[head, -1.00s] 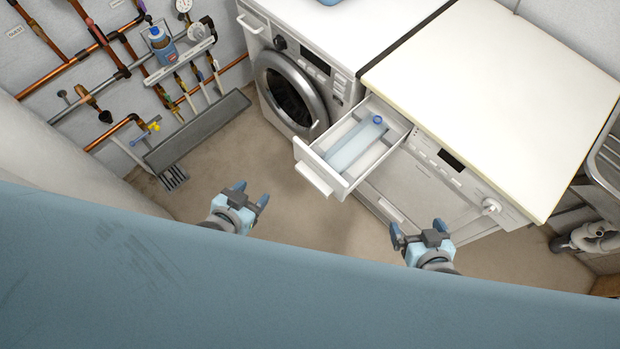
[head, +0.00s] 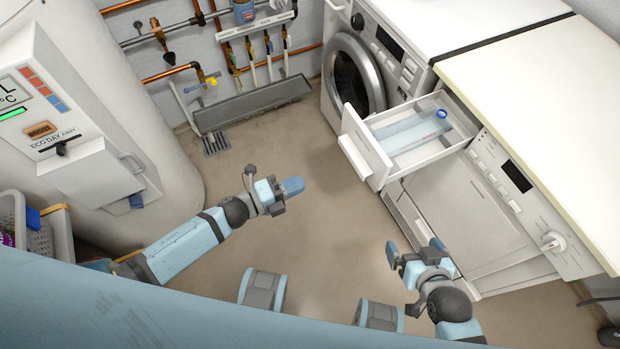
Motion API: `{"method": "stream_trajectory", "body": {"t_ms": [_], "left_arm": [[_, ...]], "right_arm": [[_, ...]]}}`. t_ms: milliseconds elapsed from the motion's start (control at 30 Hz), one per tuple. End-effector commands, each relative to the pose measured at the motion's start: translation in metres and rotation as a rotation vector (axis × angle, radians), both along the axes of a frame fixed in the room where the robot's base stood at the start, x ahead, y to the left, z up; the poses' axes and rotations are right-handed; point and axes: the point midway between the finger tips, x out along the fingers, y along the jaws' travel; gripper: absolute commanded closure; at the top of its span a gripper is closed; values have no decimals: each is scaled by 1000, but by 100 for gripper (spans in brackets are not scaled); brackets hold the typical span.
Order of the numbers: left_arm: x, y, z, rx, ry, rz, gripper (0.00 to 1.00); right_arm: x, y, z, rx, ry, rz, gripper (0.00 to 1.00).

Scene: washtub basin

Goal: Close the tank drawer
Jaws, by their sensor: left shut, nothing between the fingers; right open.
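The tank drawer (head: 372,147) is white and stands pulled out from the front of the right-hand appliance (head: 468,205). A pale blue tank (head: 405,134) with a blue cap lies inside it. My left gripper (head: 290,190) is shut and empty, left of and below the drawer front, apart from it. My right gripper (head: 415,250) is open and empty, below the drawer in the picture and in front of the appliance's lower door, touching nothing that I can see.
A washing machine (head: 356,80) with a round door stands left of the drawer. A white boiler tank (head: 98,120) and a laundry basket (head: 38,238) are at the left. Pipes (head: 255,50) run along the back wall. The floor (head: 310,215) between my grippers is clear.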

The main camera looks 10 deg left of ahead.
Motion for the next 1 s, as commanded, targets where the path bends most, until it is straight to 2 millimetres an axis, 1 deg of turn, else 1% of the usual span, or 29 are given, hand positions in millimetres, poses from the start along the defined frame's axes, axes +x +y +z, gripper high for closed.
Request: {"method": "stream_trajectory", "body": {"t_ms": [300, 500, 700, 1000], "left_arm": [[39, -54, 0, -4, 0, 1, 100], [61, -84, -1, -4, 2, 1, 100], [73, -100, 0, -3, 4, 3, 100], [75, -103, 1, -3, 4, 3, 100]], "right_arm": [[1, 0, -8, 7, 3, -6, 0], [2, -1, -10, 3, -7, -5, 0], [3, -2, -9, -4, -17, 2, 0], [0, -1, -11, -7, -10, 9, 0]]}}
